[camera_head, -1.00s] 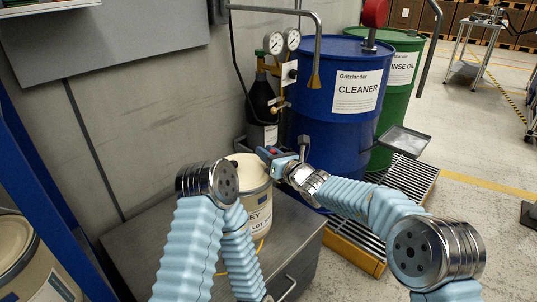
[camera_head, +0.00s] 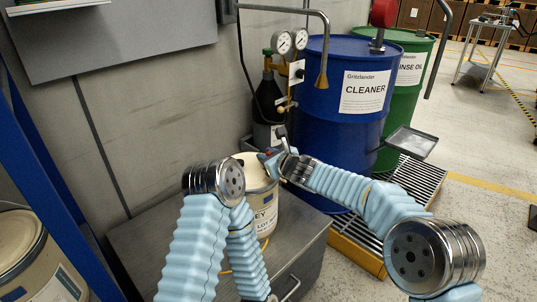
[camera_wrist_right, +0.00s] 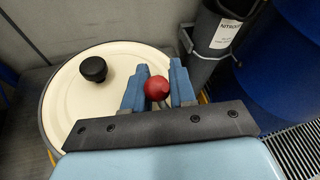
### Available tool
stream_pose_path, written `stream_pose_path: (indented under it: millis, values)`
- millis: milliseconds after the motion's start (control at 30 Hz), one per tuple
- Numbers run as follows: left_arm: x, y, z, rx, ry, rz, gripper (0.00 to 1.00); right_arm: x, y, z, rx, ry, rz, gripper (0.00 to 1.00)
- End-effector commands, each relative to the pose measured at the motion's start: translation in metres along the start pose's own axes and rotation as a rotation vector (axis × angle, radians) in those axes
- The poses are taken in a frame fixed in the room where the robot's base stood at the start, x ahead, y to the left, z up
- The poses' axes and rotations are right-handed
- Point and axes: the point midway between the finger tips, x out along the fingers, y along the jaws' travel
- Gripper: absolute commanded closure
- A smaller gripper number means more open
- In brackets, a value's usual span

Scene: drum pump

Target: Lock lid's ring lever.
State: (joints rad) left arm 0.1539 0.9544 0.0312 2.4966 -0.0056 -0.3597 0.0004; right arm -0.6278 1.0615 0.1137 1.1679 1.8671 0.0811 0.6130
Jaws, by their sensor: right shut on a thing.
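A cream pail (camera_head: 264,205) with a pale lid (camera_head: 240,158) stands on the grey cabinet top. In the right wrist view the lid (camera_wrist_right: 75,115) is round and cream, with a black knob (camera_wrist_right: 93,69) and a dark ring (camera_wrist_right: 46,120) along its rim. My right gripper (camera_head: 268,156) is at the lid's right edge. In the wrist view its blue fingers (camera_wrist_right: 157,86) are shut on a red ball knob (camera_wrist_right: 158,89), apparently the end of the ring lever. The rest of the lever is hidden behind the gripper. My left arm is folded beside the pail; its gripper is not in view.
A blue cleaner drum (camera_head: 335,120) and a green drum (camera_head: 408,75) stand behind on a grated pallet (camera_head: 420,185). A dark gas cylinder (camera_head: 268,95) with gauges stands close behind the pail. Another pail (camera_head: 22,245) is at the lower left.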

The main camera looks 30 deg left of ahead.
Motion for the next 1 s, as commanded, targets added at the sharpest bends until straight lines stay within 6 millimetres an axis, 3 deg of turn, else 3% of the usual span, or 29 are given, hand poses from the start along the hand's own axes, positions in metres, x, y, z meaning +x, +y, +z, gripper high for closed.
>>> stream_pose_path:
  millis: [367, 400, 533, 833, 1000]
  values:
    - [0.0, 0.0, 0.0, 0.0, 0.0, 0.0, 0.57, 0.0, 0.0, 0.0, -0.005, 0.003, 0.0, 1.0]
    - [0.0, 0.0, 0.0, 0.0, 0.0, 0.0, 0.57, 0.0, 0.0, 0.0, -0.005, 0.003, 0.0, 0.73]
    - [0.0, 0.0, 0.0, 0.0, 0.0, 0.0, 0.57, 0.0, 0.0, 0.0, -0.005, 0.003, 0.0, 0.54]
    - [0.001, -0.001, 0.0, 0.0, 0.0, 0.0, 0.57, -0.001, 0.0, -0.001, -0.005, 0.002, -0.001, 0.54]
    - [0.017, -0.007, 0.0, -0.001, 0.001, -0.001, 0.57, -0.015, 0.001, -0.004, -0.006, 0.001, -0.002, 0.54]
